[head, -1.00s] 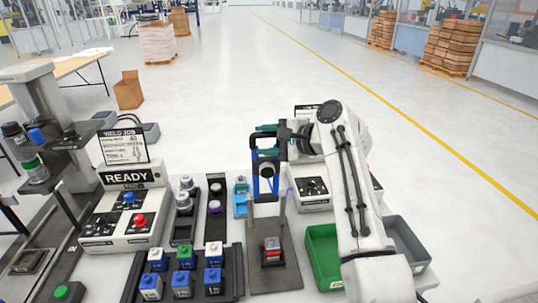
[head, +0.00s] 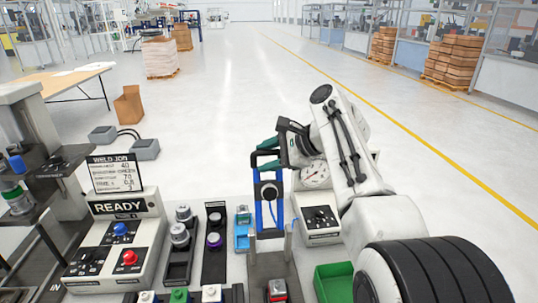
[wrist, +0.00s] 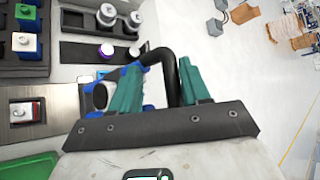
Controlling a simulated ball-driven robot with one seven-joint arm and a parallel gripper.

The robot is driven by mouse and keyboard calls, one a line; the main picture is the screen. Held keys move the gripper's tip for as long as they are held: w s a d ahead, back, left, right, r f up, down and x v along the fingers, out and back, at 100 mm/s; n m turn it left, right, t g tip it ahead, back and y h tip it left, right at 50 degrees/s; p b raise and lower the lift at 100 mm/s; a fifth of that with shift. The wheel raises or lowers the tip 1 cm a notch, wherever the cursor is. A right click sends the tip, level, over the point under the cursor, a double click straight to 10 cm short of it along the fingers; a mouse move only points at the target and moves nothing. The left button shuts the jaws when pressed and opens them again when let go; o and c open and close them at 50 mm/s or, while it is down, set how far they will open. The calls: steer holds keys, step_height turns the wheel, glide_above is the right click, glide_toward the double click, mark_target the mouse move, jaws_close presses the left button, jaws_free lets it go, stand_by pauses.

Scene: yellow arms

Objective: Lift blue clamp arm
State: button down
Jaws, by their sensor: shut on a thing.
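The blue clamp arm (head: 279,210) is an upright blue frame with a round black knob in it, in the middle of the head view. Its lower end is between the grey posts of a dark fixture base (head: 254,273). My gripper (head: 265,150) has teal fingers and is shut at the top of the clamp arm. In the wrist view, a curved black bar passes between my fingers (wrist: 160,82), with the blue frame (wrist: 128,72) partly hidden behind them.
A READY control box (head: 120,207) with a sign stands at left. Dark trays with knobs and a light-blue part (head: 242,232) lie left of the clamp. A gauge box (head: 318,215) stands close on the right. A green bin (head: 334,283) is in front right.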

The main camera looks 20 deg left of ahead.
steer(key=shift+s+a+f, duration=0.4)
steer(key=shift+s+f, duration=0.1)
steer(key=shift+f, duration=0.3)
steer(key=c, duration=1.1)
jaws_free()
steer(key=shift+d+r, duration=0.1)
steer(key=shift+r, duration=0.1)
steer(key=shift+d+r+p, duration=0.25)
steer(key=shift+r+p, duration=0.15)
steer(key=shift+p, duration=0.3)
steer(key=v, duration=0.7)
steer(key=w+v, duration=0.1)
steer(key=v, duration=0.3)
steer(key=shift+r+b, duration=0.15)
steer(key=shift+b, duration=0.25)
